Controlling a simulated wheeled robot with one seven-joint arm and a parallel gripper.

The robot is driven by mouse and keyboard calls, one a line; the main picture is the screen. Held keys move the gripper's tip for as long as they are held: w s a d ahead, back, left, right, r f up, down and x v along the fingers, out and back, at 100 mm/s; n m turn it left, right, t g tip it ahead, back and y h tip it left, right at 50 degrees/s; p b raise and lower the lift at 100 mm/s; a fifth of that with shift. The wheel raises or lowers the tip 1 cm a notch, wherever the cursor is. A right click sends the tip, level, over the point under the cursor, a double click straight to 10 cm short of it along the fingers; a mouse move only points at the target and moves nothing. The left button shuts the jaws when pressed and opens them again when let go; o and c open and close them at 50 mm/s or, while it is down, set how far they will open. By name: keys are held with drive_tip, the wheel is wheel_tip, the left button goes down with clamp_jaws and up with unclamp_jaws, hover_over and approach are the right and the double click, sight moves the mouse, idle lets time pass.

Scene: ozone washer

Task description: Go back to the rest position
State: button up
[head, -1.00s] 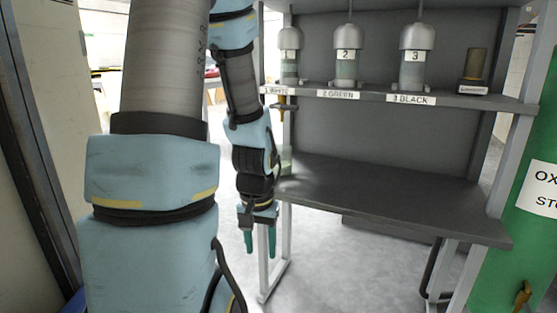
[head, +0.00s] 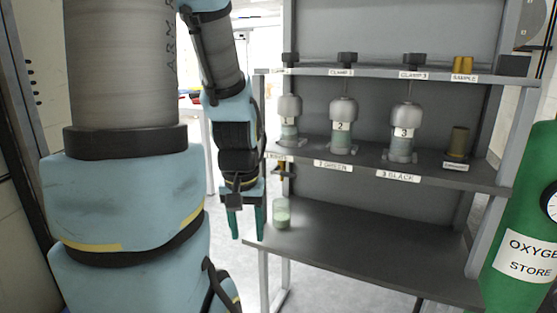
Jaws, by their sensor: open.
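My gripper (head: 247,222) hangs pointing down in the head view, left of the shelf unit's front left corner. Its two green fingers are apart and nothing shows between them. It is at about the level of the lower shelf (head: 370,255). A small clear cup with pale green contents (head: 281,215) stands upright on that shelf near its left end, just right of my gripper. The cup and the fingers look apart, though their distance in depth is hard to tell.
Bottles numbered 1 (head: 289,118), 2 (head: 342,125) and 3 (head: 404,133) stand on the middle shelf. A brown cylinder (head: 458,142) stands right of them. The top shelf (head: 385,77) carries labelled clamps. A green oxygen tank (head: 520,215) is at the right. Floor shows below the shelves.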

wheel_tip(320, 180, up, 23)
drive_tip(key=p, duration=2)
drive_tip(key=shift+f, duration=0.2)
